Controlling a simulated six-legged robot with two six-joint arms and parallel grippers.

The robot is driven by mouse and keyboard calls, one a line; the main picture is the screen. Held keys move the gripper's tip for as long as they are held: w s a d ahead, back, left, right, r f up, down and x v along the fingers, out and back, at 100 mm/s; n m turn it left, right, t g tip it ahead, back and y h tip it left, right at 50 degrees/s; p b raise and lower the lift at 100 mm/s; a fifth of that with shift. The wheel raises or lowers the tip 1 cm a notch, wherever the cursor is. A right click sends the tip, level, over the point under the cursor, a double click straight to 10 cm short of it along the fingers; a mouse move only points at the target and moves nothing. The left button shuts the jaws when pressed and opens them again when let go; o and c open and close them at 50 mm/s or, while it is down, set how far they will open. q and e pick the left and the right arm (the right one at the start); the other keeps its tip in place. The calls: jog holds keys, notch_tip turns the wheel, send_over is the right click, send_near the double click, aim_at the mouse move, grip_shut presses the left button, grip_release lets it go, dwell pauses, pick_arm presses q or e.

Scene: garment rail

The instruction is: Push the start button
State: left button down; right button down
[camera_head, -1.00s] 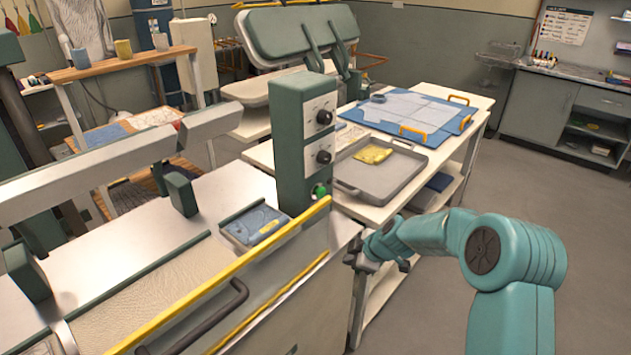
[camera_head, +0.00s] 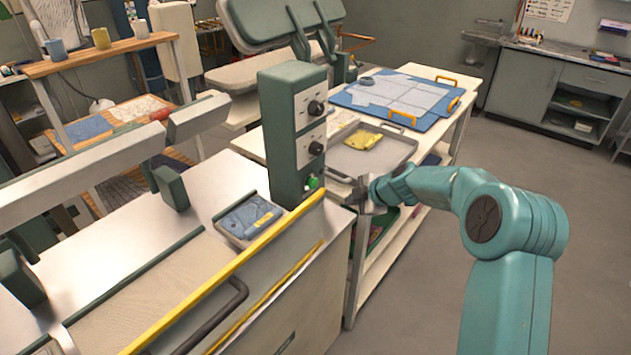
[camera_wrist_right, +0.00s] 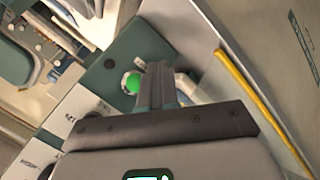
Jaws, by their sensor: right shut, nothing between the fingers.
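The green start button (camera_head: 313,182) sits low on the front of the green control box (camera_head: 283,130), below two black knobs. My right gripper (camera_head: 360,192) is a little to the right of the button in the head view, apart from it, with its fingers shut and empty. In the right wrist view the button (camera_wrist_right: 132,82) shows as a bright green dome in a pale ring, just left of the shut fingertips (camera_wrist_right: 157,70). My left gripper is in neither view.
A yellow rail (camera_head: 235,270) runs along the machine's front edge, with a black handle below it. A grey tray (camera_head: 398,157) with a yellow cloth is on the table behind my right gripper. Open floor lies to the right.

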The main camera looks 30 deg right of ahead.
aim_at(313, 183)
jog(key=w+a+p, duration=0.3)
jog(key=w+p, duration=0.3)
jog(key=w, duration=0.1)
jog(key=shift+w, duration=0.2)
jog(key=shift+s, duration=0.1)
jog(key=shift+f, duration=0.1)
dwell(0.4)
dwell(0.5)
jog(key=shift+w+a, duration=0.15)
jog(key=shift+w, duration=0.15)
dwell(0.6)
